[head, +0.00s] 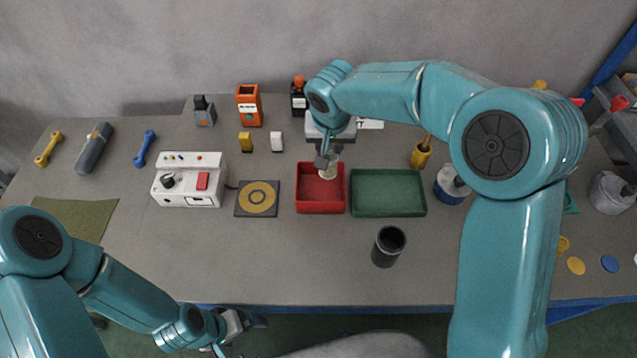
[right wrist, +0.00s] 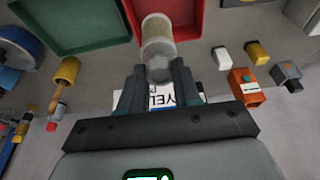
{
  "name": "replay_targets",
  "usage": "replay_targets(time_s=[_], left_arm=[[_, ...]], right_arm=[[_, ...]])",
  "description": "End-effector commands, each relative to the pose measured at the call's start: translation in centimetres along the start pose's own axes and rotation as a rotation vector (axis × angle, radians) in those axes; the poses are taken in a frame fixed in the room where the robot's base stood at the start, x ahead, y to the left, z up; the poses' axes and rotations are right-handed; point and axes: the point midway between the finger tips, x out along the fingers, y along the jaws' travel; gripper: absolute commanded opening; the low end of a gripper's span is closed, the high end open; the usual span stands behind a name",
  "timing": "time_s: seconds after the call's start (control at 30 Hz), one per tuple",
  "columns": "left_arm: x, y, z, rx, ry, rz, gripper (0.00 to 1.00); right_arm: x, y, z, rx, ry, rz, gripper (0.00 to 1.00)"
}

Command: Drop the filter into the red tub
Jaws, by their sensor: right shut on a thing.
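The red tub (head: 320,206) stands on the table near the middle, left of a green tray (head: 388,207). The filter (head: 328,173) is a small pale cylinder with a mesh side. My right gripper (head: 328,160) is shut on the filter and holds it at the back part of the red tub. In the right wrist view, the filter (right wrist: 158,35) sticks out from between the fingertips (right wrist: 159,70), with the red tub (right wrist: 203,22) behind it. The filter's height over the tub floor is hard to tell. My left gripper (head: 240,328) is low at the table's front edge, its jaws unclear.
A white box with buttons (head: 188,181) and a dark square plate (head: 257,199) stand left of the tub. A black cup (head: 388,246) stands in front of the green tray. Several small bottles and blocks are behind. The table front is mostly clear.

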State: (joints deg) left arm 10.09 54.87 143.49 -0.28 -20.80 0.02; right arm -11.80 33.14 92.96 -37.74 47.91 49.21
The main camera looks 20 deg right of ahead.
Motion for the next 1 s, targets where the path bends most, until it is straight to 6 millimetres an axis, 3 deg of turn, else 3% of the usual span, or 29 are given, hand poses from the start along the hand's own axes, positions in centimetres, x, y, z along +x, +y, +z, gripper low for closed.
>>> replay_targets(time_s=[0.23, 0.6, 0.93, 0.97, 1.0], left_arm=[[0.8, -0.3, 0.0, 0.0, -0.001, 0.0, 0.98], [3.3, -1.2, -0.1, 0.0, 0.0, 0.0, 0.98], [3.4, -1.2, -0.1, 0.0, 0.0, 0.0, 0.98], [3.3, -1.2, -0.1, 0.0, 0.0, 0.0, 0.98], [3.3, -1.2, -0.1, 0.0, 0.0, 0.0, 0.98]], right_arm=[[1.1, 0.0, 0.8, -0.001, 0.0, 0.0, 0.0], [5.3, 0.0, 2.0, 0.0, 0.0, 0.0, 0.0], [5.7, -0.1, 1.9, 0.001, 0.001, 0.0, 0.0], [5.7, -0.1, 1.8, 0.001, 0.001, 0.0, 0.42], [5.7, -0.1, 1.8, 0.0, 0.0, 0.0, 0.55]])
